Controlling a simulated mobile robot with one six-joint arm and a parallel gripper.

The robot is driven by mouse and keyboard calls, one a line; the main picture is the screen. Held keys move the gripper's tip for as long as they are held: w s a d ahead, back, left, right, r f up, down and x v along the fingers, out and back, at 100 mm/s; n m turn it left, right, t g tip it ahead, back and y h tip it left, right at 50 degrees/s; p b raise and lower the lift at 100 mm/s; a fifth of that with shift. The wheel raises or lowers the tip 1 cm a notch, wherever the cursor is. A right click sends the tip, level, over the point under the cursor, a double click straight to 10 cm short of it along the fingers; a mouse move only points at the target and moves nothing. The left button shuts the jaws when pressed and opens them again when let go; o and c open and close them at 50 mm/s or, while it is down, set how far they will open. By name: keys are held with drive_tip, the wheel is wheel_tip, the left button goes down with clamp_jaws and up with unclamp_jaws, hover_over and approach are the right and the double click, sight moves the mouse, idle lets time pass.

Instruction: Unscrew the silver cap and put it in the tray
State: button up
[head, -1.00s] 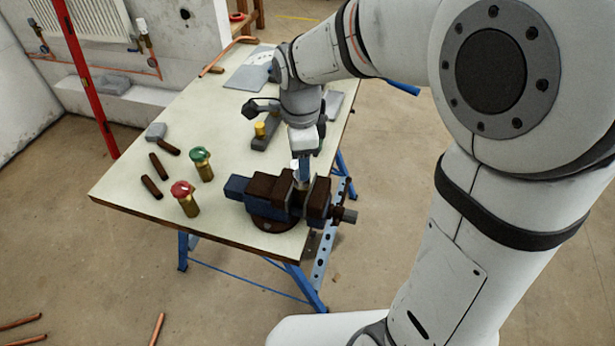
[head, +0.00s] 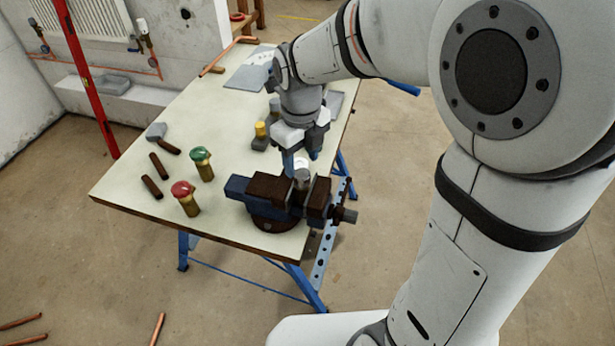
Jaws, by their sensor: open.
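The silver cap (head: 302,167) is upright, at the top of a part held in the jaws of the blue and brown vise (head: 270,190). Most of that part is hidden by the jaws. My gripper (head: 301,160) points down over the cap, its blue-tipped fingers apart, one to the left and one to the right of it. I cannot tell whether either finger touches the cap. A flat grey piece (head: 336,102) shows partly behind my wrist; I cannot tell whether it is the tray.
A green-topped valve (head: 201,164) and a red-handled valve (head: 186,198) stand left of the vise on the workbench (head: 225,228). A hammer (head: 162,138), two dark rods and a yellow-topped piece (head: 261,130) are also there. A grey sheet (head: 249,72) lies at the back.

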sight(302, 173)
drive_tip(key=shift+w+f+b, duration=0.2)
drive_tip(key=shift+f+b, duration=1.7)
drive_tip(key=shift+f, duration=0.7)
drive_tip(key=shift+r, duration=0.1)
drive_tip(key=shift+c, duration=0.2)
